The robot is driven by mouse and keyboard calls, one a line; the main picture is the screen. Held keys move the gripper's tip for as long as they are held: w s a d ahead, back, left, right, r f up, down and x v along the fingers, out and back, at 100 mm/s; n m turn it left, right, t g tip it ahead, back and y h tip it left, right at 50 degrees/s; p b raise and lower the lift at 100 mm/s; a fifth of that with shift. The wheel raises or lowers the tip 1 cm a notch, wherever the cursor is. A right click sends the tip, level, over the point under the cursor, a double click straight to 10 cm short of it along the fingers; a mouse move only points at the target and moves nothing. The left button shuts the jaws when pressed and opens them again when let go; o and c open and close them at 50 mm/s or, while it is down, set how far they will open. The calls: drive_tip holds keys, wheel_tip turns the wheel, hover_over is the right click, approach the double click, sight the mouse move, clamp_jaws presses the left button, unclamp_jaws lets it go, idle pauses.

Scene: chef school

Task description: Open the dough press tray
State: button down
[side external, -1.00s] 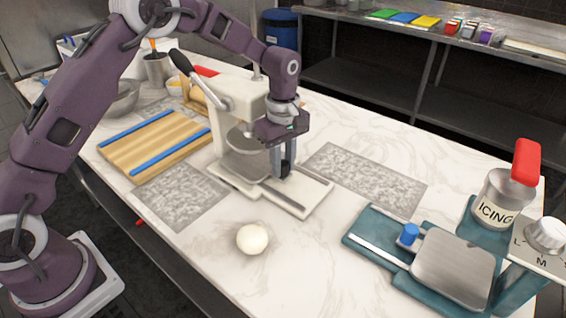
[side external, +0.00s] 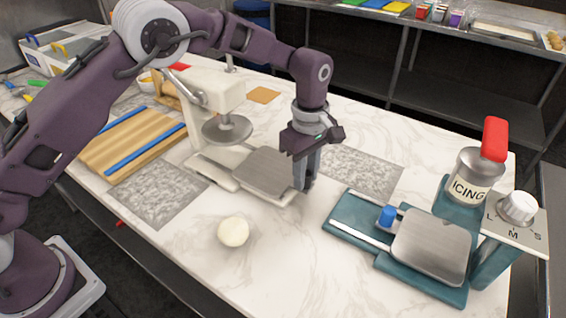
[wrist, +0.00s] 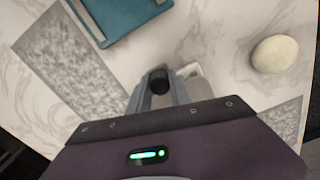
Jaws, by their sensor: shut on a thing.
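The dough press (side external: 222,92) is a cream machine with a round grey pressing disc (side external: 228,129) under its head. Its flat grey tray (side external: 266,172) is slid out along the base rails, clear of the disc, towards the right end of the base. My gripper (side external: 306,186) is at the tray's outer end, pointing down. In the wrist view its fingers are shut on a dark round tray knob (wrist: 160,82). Most of the tray is hidden behind my gripper in the wrist view.
A dough ball (side external: 233,231) lies on the marble counter in front of the press. A teal device with a metal plate (side external: 431,245) and blue knob stands at right, beside an icing dispenser (side external: 470,177). A wooden board (side external: 130,143) with blue strips is at left.

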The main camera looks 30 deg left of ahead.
drive_tip(key=shift+d, duration=0.35)
drive_tip(key=c, duration=1.2)
unclamp_jaws()
wheel_tip(320, 180, up, 7)
drive_tip(key=shift+r, duration=0.1)
